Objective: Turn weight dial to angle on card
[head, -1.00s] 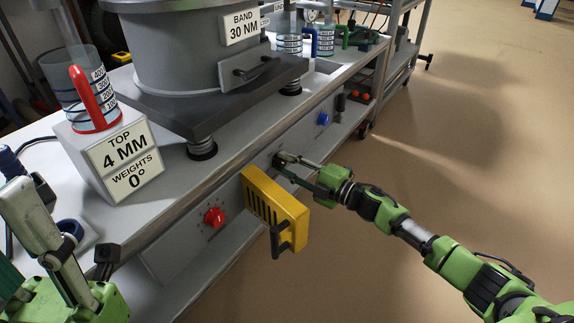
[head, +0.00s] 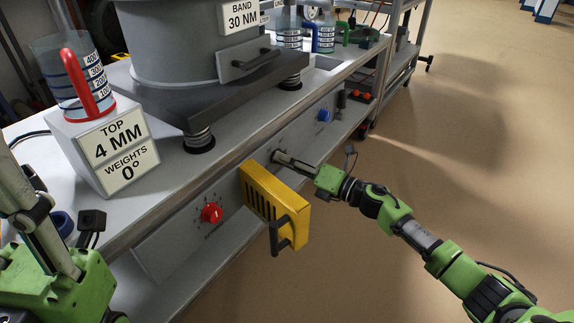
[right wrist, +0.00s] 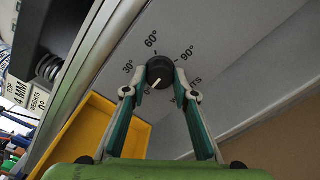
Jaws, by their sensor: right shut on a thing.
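The weight dial (right wrist: 160,70) is a dark round knob on the grey front panel, with marks 0°, 30°, 60° and 90° around it. Its white pointer line points down and left, toward the 0° mark. My right gripper (right wrist: 159,80) is shut on the dial, one finger on each side. In the head view the right gripper (head: 281,158) reaches the panel and hides most of the dial. The card (head: 119,152) reads TOP 4 MM, WEIGHTS 0°. My left gripper (head: 35,215) is at the left edge, partly cut off; its opening is unclear.
A yellow slotted box with a dark handle (head: 275,205) sticks out from the panel beside the right gripper. A red knob (head: 212,213) and a blue knob (head: 323,115) are on the same panel. A large grey drum (head: 190,45) stands on the bench. The floor at right is clear.

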